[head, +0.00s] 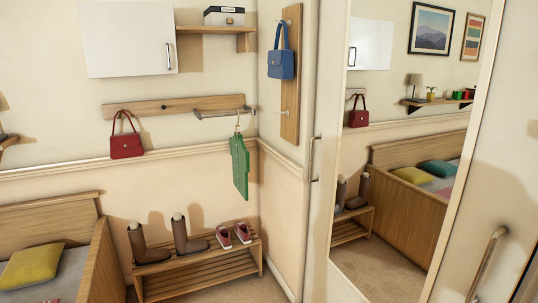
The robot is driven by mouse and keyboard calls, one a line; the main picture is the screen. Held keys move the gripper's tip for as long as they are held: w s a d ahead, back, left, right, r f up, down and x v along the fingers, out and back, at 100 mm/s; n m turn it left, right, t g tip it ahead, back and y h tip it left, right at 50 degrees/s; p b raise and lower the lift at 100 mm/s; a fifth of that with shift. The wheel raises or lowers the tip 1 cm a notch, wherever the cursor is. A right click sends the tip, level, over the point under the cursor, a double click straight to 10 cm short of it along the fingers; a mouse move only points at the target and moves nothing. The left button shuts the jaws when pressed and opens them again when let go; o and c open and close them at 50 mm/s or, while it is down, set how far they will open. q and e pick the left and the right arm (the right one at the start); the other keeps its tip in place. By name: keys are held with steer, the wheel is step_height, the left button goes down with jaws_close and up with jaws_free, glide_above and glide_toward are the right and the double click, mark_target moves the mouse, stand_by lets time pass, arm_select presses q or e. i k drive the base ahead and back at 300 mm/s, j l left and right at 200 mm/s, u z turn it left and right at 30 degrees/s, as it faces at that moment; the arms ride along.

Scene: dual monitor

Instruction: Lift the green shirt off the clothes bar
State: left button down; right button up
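The green shirt (239,166) hangs on a hanger in the head view, a little left of the middle. The hanger's hook goes up to the clothes bar (224,112), a short metal bar at the right end of a wooden wall board (150,107). The shirt is seen nearly edge-on and hangs beside the room corner, above the shoe rack. Neither of my grippers is in view.
A shoe rack (200,274) with brown boots and red shoes stands below the shirt. A red handbag (126,143) hangs left, a blue handbag (281,63) right. A mirrored door (405,150) fills the right side; a bed (92,235) stands left.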

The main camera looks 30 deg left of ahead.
mark_target(240, 156)
steer(key=u, duration=1.05)
